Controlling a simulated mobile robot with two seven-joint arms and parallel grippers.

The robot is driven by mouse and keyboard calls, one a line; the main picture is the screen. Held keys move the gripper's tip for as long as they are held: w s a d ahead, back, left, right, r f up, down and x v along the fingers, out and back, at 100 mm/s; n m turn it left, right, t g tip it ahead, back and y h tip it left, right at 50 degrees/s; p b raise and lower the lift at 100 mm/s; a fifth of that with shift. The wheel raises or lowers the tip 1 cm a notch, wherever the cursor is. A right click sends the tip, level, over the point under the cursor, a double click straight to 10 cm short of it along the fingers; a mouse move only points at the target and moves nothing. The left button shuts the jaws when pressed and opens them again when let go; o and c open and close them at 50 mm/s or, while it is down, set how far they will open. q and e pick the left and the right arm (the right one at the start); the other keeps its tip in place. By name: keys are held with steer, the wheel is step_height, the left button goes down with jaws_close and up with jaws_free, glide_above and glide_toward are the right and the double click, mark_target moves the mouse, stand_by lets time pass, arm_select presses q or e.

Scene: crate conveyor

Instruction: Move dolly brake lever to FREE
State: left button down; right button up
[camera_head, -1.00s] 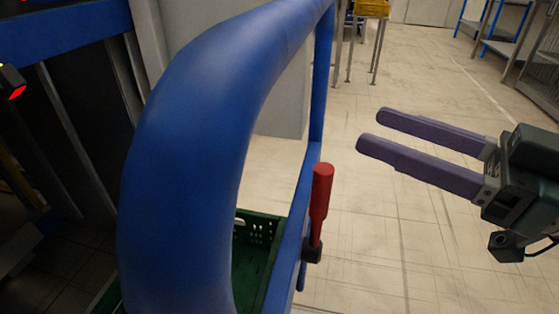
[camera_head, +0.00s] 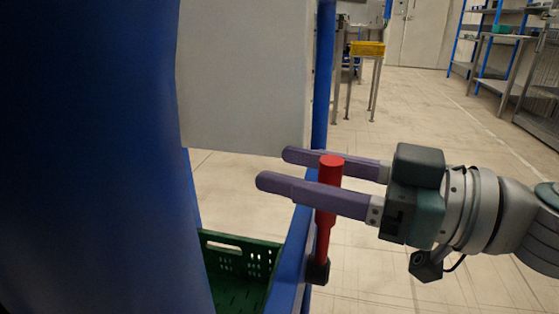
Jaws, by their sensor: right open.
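The dolly brake lever (camera_head: 325,230) has a red handle and a dark pivot at its foot. It stands nearly upright on the outer side of the dolly's blue frame (camera_head: 290,258). My right gripper (camera_head: 272,168) comes in from the right with its two purple fingers pointing left. The fingers are open, and the top of the red handle shows between them. The near finger crosses in front of the handle; contact cannot be told. My left gripper is not in view.
A thick blue tube (camera_head: 100,150) fills the left of the view. A green crate (camera_head: 240,255) sits low inside the frame. Pale floor lies open to the right. A stand with a yellow top (camera_head: 367,48) and shelves (camera_head: 500,50) are farther back.

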jaws_close()
stand_by(0.5)
stand_by(1.0)
